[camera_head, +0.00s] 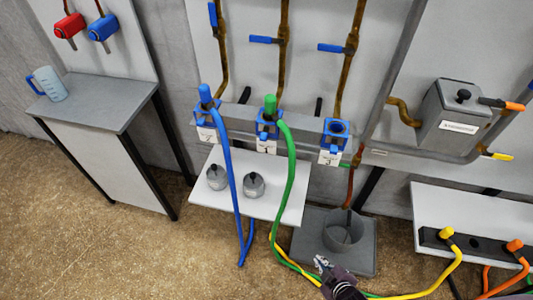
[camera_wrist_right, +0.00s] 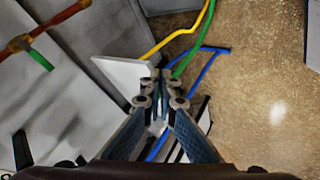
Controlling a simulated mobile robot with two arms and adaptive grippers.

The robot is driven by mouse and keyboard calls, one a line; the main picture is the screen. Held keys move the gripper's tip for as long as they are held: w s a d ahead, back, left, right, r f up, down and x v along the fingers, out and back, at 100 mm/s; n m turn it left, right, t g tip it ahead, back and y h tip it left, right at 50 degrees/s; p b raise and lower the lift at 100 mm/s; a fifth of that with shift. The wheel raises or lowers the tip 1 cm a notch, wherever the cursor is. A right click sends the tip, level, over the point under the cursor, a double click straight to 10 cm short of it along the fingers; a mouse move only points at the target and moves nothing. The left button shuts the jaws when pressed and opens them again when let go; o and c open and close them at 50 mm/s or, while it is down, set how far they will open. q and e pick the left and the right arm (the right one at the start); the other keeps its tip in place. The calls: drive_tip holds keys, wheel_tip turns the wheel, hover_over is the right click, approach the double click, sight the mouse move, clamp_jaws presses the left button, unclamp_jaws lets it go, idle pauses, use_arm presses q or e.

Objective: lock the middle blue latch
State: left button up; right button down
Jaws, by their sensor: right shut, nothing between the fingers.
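Three blue latch fittings sit in a row on the grey rail in the head view: left (camera_head: 206,117), middle (camera_head: 268,131) and right (camera_head: 334,140). The middle one has a green-capped hose (camera_head: 289,170) in it, and a white numbered tag hangs below. A blue hose (camera_head: 229,165) is in the left fitting; the right one has no hose. Whether the middle latch is closed is too small to tell. My right gripper (camera_head: 322,263) is shut and empty, low in front of the grey bin, well below and apart from the latches. Its fingers (camera_wrist_right: 159,84) meet in the wrist view. My left gripper is not in view.
A white shelf (camera_head: 270,203) with two small grey weights (camera_head: 253,184) is below the fittings. A grey bin (camera_head: 344,232) stands on the floor plate. Blue-handled valves (camera_head: 330,47) are on pipes above. Hoses hang in front of the shelf and lie on the floor.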

drive_tip(key=w+a+r+n+t+y+b, duration=0.15)
drive_tip(key=w+a+r+n, duration=0.3)
drive_tip(key=r, duration=0.45)
drive_tip(key=w+a+r+n+t+y+b, duration=0.1)
drive_tip(key=w+a+r+n+t+y, duration=0.25)
drive_tip(key=r, duration=0.65)
drive_tip(key=a+r+n+t+y+b, duration=0.1)
drive_tip(key=a+r+n, duration=0.1)
drive_tip(key=r, duration=0.6)
drive_tip(key=a+r+n+t+y+b, duration=0.1)
drive_tip(key=a+r, duration=0.3)
drive_tip(key=r, duration=0.4)
drive_tip(key=shift+r+n, duration=0.15)
drive_tip(key=shift+n, duration=0.65)
drive_tip(key=shift+w, duration=0.15)
drive_tip(key=p, duration=0.3)
approach(265, 132)
drive_tip(key=shift+w+a+f, duration=0.15)
drive_tip(key=shift+w+a, duration=0.35)
drive_tip(key=shift+a, duration=0.25)
drive_tip(key=shift+w+a+f, duration=0.1)
drive_tip(key=shift+w+a, duration=0.35)
drive_tip(key=shift+a, duration=0.35)
drive_tip(key=shift+w+a+f, duration=0.15)
drive_tip(key=shift+w+a, duration=0.35)
drive_tip(key=shift+a, duration=0.25)
